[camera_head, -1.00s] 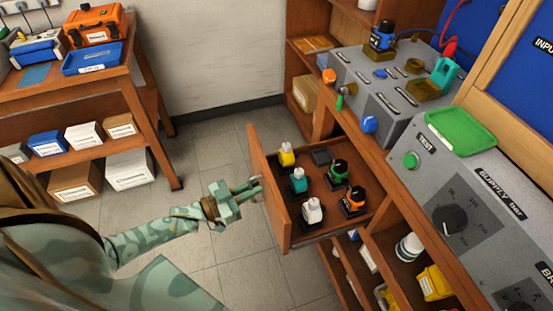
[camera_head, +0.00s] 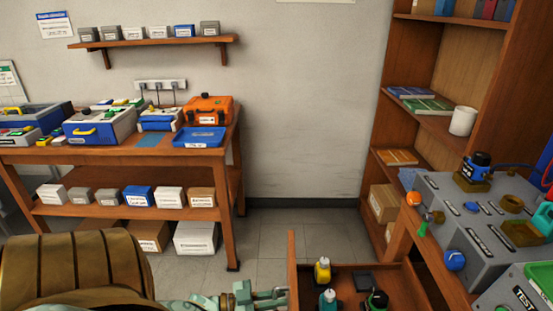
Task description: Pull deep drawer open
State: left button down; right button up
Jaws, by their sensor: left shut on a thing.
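The deep drawer (camera_head: 292,270) stands pulled out from the bench at the bottom centre-right of the head view; its lower part is cut off by the frame. Inside it I see a yellow-topped item (camera_head: 322,271), a teal one (camera_head: 327,299), a green-and-black one (camera_head: 376,299) and a dark block (camera_head: 368,281). My left gripper (camera_head: 274,294) is at the outer side of the drawer front, its fingers pointing right to it. It is shut, on the drawer's handle as far as I can tell; the handle itself is hidden. My right gripper is out of view.
The grey test bench unit (camera_head: 455,225) stands right of the drawer. A wooden shelf (camera_head: 435,120) rises behind it. A workbench (camera_head: 100,152) with cases, a blue tray (camera_head: 199,138) and boxes is at the left. Grey floor (camera_head: 265,240) lies open between.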

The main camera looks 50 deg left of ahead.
pick_arm(q)
jog(key=c, duration=1.8)
grip_release()
jog(key=shift+s, duration=0.1)
jog(key=v, duration=1.6)
jog(key=shift+s, duration=0.1)
jog(key=shift+f, duration=0.1)
